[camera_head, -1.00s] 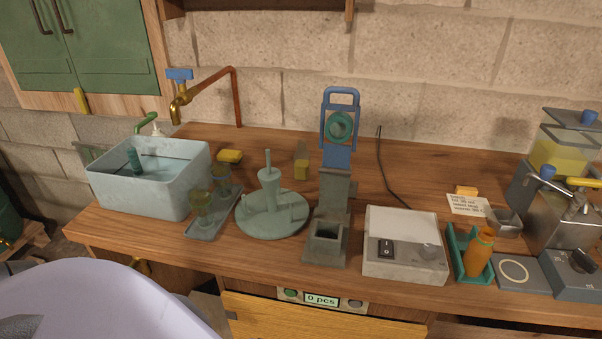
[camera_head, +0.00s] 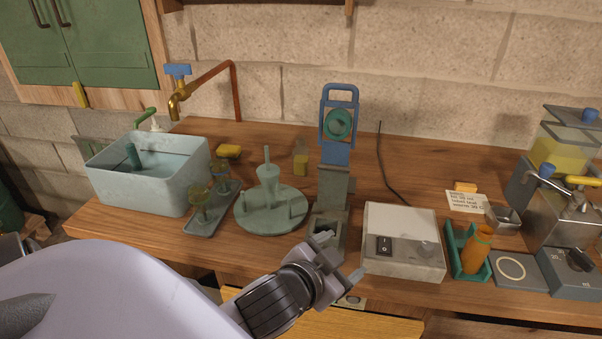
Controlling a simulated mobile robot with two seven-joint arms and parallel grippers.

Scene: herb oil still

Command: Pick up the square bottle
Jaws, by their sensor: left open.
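A small squarish bottle (camera_head: 301,163), yellow in its lower part and paler above, stands at the back of the wooden bench, behind the green round stand. I cannot tell for sure that it is the square bottle. An orange bottle (camera_head: 477,251) leans in a teal tray (camera_head: 458,262) at the right. My left gripper (camera_head: 343,256) is open and empty, over the bench's front edge, in front of the grey base of the blue-handled press and left of the white switch box. It is well apart from both bottles. My right gripper is not in view.
The green stand (camera_head: 243,214) with upright pegs, the grey press (camera_head: 335,185) and the white switch box (camera_head: 400,226) crowd the middle. A pale basin (camera_head: 137,190) and a tray with two small glasses (camera_head: 200,222) stand left. A steel machine (camera_head: 560,205) stands right.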

